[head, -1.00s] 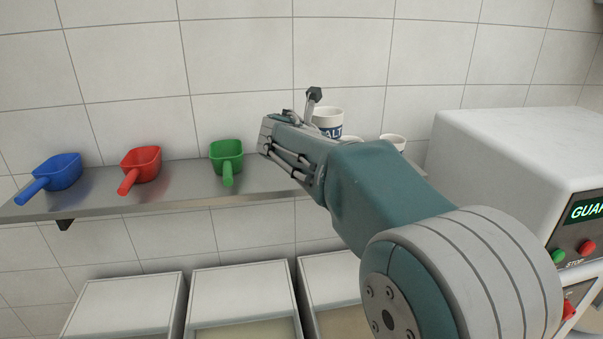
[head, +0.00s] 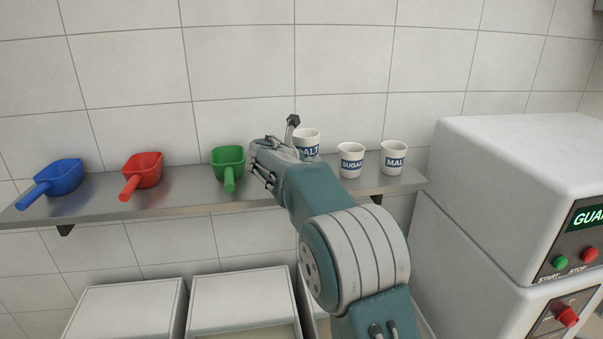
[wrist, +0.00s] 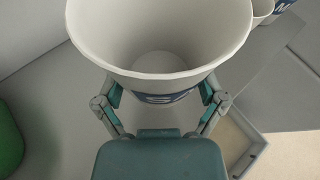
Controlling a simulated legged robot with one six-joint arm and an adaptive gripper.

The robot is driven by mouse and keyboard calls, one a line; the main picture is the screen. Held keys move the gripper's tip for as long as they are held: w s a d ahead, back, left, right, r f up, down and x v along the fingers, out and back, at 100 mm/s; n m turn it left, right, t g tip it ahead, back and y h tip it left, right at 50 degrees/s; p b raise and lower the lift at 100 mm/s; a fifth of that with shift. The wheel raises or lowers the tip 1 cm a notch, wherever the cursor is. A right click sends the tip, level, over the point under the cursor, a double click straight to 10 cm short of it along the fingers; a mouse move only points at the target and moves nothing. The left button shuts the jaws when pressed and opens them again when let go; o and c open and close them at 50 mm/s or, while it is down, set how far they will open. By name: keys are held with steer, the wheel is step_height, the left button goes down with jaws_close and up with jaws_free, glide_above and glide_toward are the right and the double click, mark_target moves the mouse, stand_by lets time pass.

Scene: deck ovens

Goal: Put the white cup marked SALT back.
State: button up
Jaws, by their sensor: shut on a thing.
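The white SALT cup (head: 308,142) is upright at the shelf, between the green scoop and the SUGAR cup. Its blue label shows only "ALT", the rest hidden by my gripper. My gripper (head: 278,148) is shut on this cup, reaching it from the front left. In the wrist view the cup (wrist: 160,75) stands between the two fingers (wrist: 160,103), open top up and empty inside. The steel shelf (head: 235,200) is beneath it; I cannot tell whether the cup's base touches it.
The SUGAR cup (head: 351,160) and MALT cup (head: 393,158) stand to the right. Green (head: 228,168), red (head: 142,174) and blue (head: 52,182) scoops lie to the left. A white machine (head: 520,200) stands at the right. White bins (head: 240,298) sit below the shelf.

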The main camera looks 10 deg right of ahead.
steer(key=shift+w+a+f, duration=0.15)
steer(key=shift+w+f, duration=0.65)
steer(key=shift+f, duration=0.15)
steer(key=shift+w+f, duration=0.15)
steer(key=shift+f, duration=0.65)
steer(key=shift+w+f, duration=0.1)
steer(key=shift+f, duration=0.7)
steer(key=shift+f, duration=0.2)
steer(key=o, duration=0.8)
steer(key=shift+a, duration=0.1)
